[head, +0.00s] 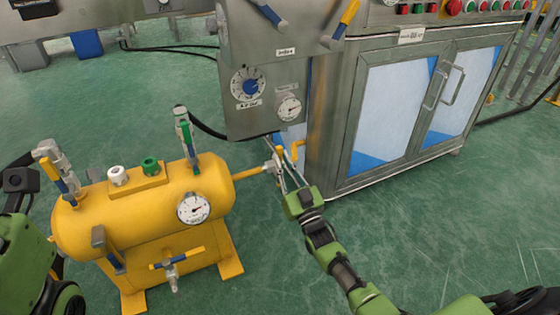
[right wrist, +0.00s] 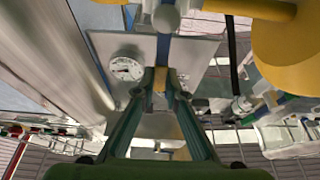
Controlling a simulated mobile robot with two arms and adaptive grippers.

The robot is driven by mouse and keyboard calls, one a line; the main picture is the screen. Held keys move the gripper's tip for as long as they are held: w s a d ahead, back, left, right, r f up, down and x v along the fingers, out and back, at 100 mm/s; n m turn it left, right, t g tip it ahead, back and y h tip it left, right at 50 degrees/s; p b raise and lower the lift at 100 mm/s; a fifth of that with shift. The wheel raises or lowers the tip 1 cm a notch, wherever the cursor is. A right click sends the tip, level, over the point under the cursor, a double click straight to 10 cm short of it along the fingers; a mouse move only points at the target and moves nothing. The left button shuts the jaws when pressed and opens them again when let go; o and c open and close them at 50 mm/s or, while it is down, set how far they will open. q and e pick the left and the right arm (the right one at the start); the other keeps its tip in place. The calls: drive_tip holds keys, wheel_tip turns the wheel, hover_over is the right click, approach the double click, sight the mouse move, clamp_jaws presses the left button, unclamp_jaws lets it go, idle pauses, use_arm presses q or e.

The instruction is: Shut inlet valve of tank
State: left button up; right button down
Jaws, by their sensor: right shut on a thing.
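The yellow tank (head: 137,215) stands on legs at the left of the head view, with a round gauge (head: 193,208) on its front. A yellow pipe (head: 250,173) leaves its right end and meets a small metal valve (head: 271,166) below the grey machine. My right gripper (head: 281,158) is at this valve. In the right wrist view its fingertips (right wrist: 160,82) are closed on a narrow valve handle (right wrist: 162,50), blue where it shows. The fingers hide part of the handle, so its exact angle is unclear. My left arm shows at the left edge; its gripper is out of view.
The tank carries other valves, including a green-handled one (head: 185,132) on top and a yellow-and-blue-handled one (head: 177,259) low in front. The grey machine (head: 265,100) and glass-door cabinet (head: 385,115) stand close behind my right gripper. Green floor (head: 480,220) is clear at right.

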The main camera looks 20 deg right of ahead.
idle(0.4)
drive_tip(key=c, duration=2.1)
unclamp_jaws()
drive_tip(key=shift+d, duration=0.1)
drive_tip(key=shift+s, duration=0.1)
drive_tip(key=v, duration=1.2)
drive_tip(key=shift+f, duration=0.1)
